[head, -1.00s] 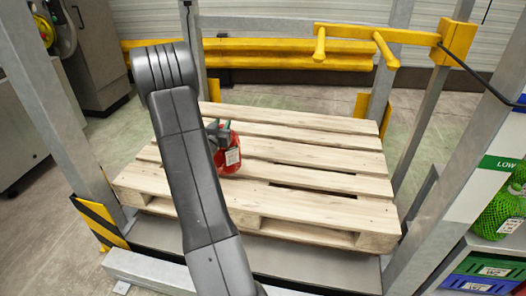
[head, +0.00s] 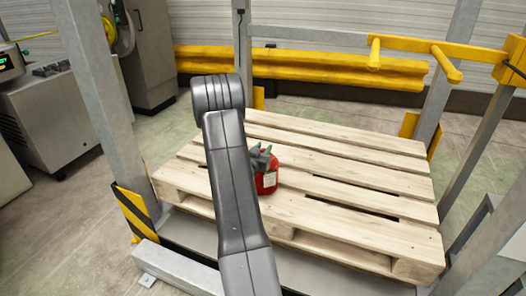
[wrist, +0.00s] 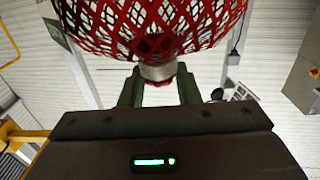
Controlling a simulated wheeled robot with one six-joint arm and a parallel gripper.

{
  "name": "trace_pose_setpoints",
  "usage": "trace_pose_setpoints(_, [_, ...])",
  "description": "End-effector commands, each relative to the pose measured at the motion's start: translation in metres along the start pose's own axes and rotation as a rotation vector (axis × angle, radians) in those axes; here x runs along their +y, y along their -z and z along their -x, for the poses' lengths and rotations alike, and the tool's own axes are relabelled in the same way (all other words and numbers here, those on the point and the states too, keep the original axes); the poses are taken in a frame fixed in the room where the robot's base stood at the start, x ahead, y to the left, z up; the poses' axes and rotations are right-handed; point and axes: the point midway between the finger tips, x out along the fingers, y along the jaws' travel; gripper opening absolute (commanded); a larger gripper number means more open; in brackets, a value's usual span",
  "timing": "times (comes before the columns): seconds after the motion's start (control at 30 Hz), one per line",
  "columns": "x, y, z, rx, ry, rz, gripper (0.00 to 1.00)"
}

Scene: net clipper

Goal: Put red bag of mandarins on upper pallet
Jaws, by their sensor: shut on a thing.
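The red bag of mandarins (head: 267,181) shows in the head view over the left middle of the wooden pallet (head: 340,205), partly hidden by my arm and gripper. My gripper (head: 263,159) is at the top of the bag. In the wrist view my gripper (wrist: 159,88) is shut on the gathered neck of the bag, and the red netting (wrist: 105,25) spreads beyond it. A pale label shows on the bag in the head view. I cannot tell whether the bag touches the slats or hangs just above them.
A grey metal frame with posts (head: 95,85) surrounds the pallet. A yellow bar with prongs (head: 415,47) crosses at the right, and a yellow guard rail (head: 320,70) runs behind. The pallet's slats are otherwise bare. A grey machine (head: 50,120) stands at the left.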

Motion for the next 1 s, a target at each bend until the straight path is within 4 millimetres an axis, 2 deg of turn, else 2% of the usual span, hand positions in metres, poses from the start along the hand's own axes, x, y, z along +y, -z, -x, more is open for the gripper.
trace_pose_setpoints(0.27, [0.0, -0.001, 0.0, 0.003, 0.0, -0.001, 0.0])
trace_pose_setpoints(0.3, [0.0, -0.002, 0.0, 0.0, 0.0, 0.0, 0.32])
trace_pose_setpoints(0.4, [0.0, -0.001, 0.0, 0.0, 0.0, 0.0, 0.51])
trace_pose_setpoints(0.8, [0.0, 0.004, 0.001, 0.0, 0.001, 0.0, 0.52])
trace_pose_setpoints(1.0, [-0.001, 0.003, 0.039, -0.003, 0.004, 0.003, 0.52])
